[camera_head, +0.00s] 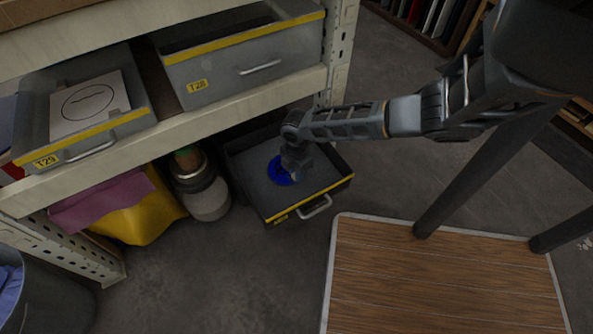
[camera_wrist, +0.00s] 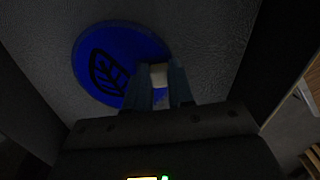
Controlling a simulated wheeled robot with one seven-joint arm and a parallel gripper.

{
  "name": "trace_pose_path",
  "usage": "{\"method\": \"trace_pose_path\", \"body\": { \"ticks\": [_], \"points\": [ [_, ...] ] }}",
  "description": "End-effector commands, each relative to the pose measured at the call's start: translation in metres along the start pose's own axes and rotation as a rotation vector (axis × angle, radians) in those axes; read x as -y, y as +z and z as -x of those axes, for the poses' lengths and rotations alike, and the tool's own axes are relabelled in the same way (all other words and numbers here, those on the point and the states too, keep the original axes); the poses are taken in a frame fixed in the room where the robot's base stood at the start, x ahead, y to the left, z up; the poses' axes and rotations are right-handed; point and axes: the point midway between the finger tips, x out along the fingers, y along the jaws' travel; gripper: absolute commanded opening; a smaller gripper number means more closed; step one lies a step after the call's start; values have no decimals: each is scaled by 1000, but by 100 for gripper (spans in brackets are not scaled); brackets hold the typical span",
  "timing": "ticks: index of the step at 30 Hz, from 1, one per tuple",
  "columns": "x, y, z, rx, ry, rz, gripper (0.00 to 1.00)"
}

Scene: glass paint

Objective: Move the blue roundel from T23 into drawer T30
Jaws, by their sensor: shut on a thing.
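The blue roundel (camera_head: 279,172) is inside the low open drawer (camera_head: 331,187) near the floor, under the shelf. In the wrist view the roundel (camera_wrist: 118,50) shows a dark leaf-like mark. My gripper (camera_head: 290,176) reaches down into this drawer, over the roundel's right side. In the wrist view my fingers (camera_wrist: 159,76) are shut at the roundel's lower right edge, around a small pale block there. Whether the roundel touches the drawer floor is unclear. This drawer's yellow label is too small to read.
Drawer T28 (camera_head: 228,80) and drawer T29 (camera_head: 90,144), holding a white sheet, stand out above. A metal canister (camera_head: 207,196) and a yellow bag (camera_head: 150,212) are left of the low drawer. A wood-topped table (camera_head: 440,280) stands at front right. Bare floor lies between.

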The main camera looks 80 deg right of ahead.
Motion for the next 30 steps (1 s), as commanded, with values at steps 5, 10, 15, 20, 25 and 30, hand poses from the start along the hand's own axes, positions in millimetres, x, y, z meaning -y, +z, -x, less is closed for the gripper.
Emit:
{"method": "trace_pose_path", "body": {
  "ticks": [5, 10, 15, 20, 25, 30],
  "points": [
    [0, 0, 0, 0, 0, 0, 32],
    [0, 0, 0, 0, 0, 0, 49],
    [0, 0, 0, 0, 0, 0, 52],
    [0, 0, 3, 0, 1, 0, 52],
    [0, 0, 26, 0, 1, 1, 52],
    [0, 0, 55, 0, 1, 1, 52]
  ]
}}
